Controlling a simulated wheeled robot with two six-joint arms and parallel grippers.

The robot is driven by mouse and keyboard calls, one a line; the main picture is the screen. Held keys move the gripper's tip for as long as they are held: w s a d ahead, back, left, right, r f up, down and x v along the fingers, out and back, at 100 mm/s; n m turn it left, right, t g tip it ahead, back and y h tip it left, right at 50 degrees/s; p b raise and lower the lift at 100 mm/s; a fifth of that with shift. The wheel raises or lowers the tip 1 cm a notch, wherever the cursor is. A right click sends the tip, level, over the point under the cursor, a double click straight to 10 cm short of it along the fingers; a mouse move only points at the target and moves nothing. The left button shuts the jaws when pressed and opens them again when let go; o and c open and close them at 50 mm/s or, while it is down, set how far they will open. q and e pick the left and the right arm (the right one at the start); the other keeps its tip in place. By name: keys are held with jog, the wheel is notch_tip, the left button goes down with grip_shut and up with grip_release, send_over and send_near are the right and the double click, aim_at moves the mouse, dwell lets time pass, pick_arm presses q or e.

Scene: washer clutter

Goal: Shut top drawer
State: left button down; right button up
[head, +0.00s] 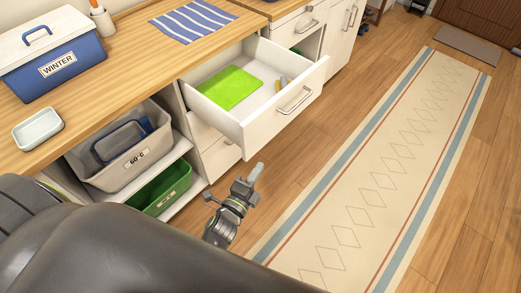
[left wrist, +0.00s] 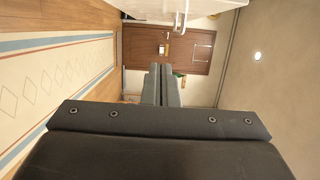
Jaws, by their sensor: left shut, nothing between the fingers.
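The top drawer (head: 284,106) is white and stands pulled out from the cabinet under the wooden counter in the head view. It has a metal bar handle (head: 294,100) on its front. A bright green item (head: 226,88) and a small yellow and grey object (head: 283,82) lie inside it. My left gripper (head: 256,173) is shut and empty, in front of and below the drawer, apart from its front panel. In the left wrist view its closed fingers (left wrist: 163,84) point toward a brown door. My right gripper is not in view.
A blue and white box (head: 58,66) marked WINTER, a small dish (head: 37,128) and a striped cloth (head: 193,20) are on the counter. A grey basket (head: 125,160) and a green bin (head: 160,190) sit on open shelves. A long rug (head: 400,150) covers clear floor at right.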

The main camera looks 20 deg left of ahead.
pick_arm(q)
jog(key=w+a, duration=0.1)
jog(key=w, duration=0.2)
jog(key=w+a, duration=0.1)
jog(key=w, duration=0.7)
jog(key=shift+w+a+b, duration=0.1)
jog(key=shift+a+b, duration=0.2)
jog(key=shift+a, duration=0.1)
